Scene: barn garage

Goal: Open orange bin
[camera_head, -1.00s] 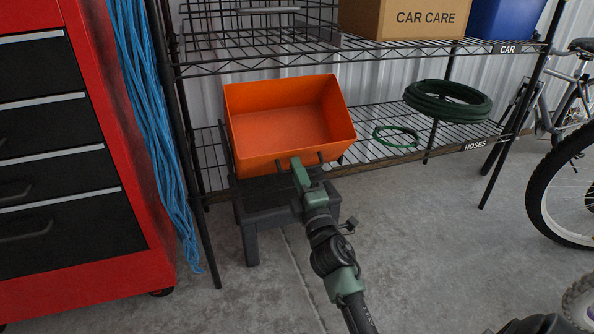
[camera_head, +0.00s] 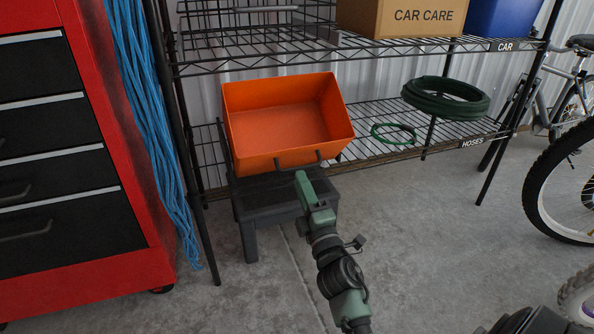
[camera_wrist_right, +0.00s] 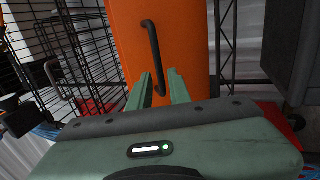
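The orange bin (camera_head: 262,128) sits tilted toward me at the lower left of the wire shelf, its top open and its inside empty. Its dark bar handle (camera_head: 298,160) is on the lower front face. In the right wrist view the bin's front (camera_wrist_right: 190,45) and handle (camera_wrist_right: 153,50) lie beyond my right gripper (camera_wrist_right: 162,84). My left gripper is out of view.
A black stool (camera_head: 262,196) stands below the bin. A red tool chest (camera_head: 140,265) and hanging blue rope (camera_head: 150,130) are at left. Green hoses (camera_head: 445,98) lie on the shelf. A bicycle (camera_head: 560,190) stands at right. The floor between is clear.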

